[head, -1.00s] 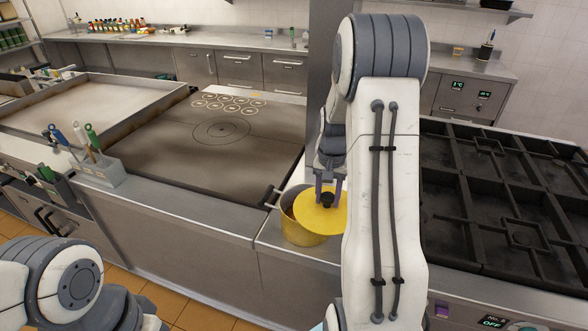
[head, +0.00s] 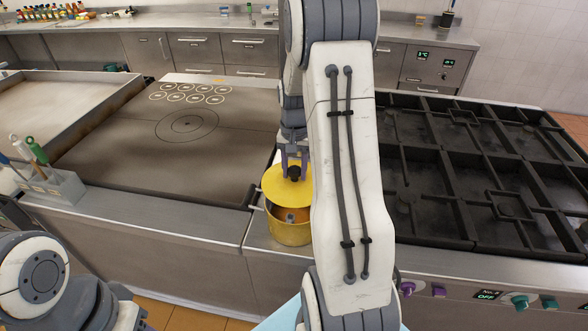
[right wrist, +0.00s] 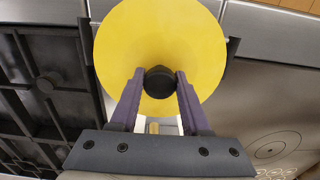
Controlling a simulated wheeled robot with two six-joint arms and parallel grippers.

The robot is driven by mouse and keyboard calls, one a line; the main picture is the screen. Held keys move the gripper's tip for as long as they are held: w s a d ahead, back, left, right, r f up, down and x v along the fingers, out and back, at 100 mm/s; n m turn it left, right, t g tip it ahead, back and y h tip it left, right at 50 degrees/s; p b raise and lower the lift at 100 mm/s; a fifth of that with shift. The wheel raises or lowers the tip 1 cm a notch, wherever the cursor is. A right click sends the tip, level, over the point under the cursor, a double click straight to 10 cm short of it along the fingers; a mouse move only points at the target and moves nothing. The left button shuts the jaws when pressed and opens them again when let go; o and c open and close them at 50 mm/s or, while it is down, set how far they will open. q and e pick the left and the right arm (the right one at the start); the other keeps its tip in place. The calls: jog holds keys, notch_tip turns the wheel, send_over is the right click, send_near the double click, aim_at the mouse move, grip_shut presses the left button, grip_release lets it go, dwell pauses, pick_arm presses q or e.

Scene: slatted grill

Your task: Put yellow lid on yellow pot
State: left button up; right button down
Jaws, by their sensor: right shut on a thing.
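The yellow pot (head: 289,233) stands on the steel counter strip between the flat griddle and the black grill. My right gripper (head: 293,172) is shut on the black knob (right wrist: 160,82) of the yellow lid (head: 277,185). The lid is over the back part of the pot, and the pot's front opening shows below it. Whether the lid touches the rim is unclear. In the right wrist view the lid (right wrist: 150,35) hides most of the pot. My left arm shows at the lower left, but its gripper is out of view.
The black grill (head: 490,150) lies to the right of the pot, and the flat griddle (head: 150,170) to the left. A utensil holder (head: 52,190) stands on the left front ledge. My right arm hides the counter just right of the pot.

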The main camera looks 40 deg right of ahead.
aim_at(295, 183)
jog(key=shift+s+a, duration=0.1)
jog(key=shift+f+b, duration=1.8)
jog(key=shift+f, duration=1.1)
jog(key=shift+f, duration=0.1)
jog(key=shift+s+f, duration=0.15)
jog(key=shift+f, duration=0.3)
jog(key=shift+c, duration=1.4)
grip_release()
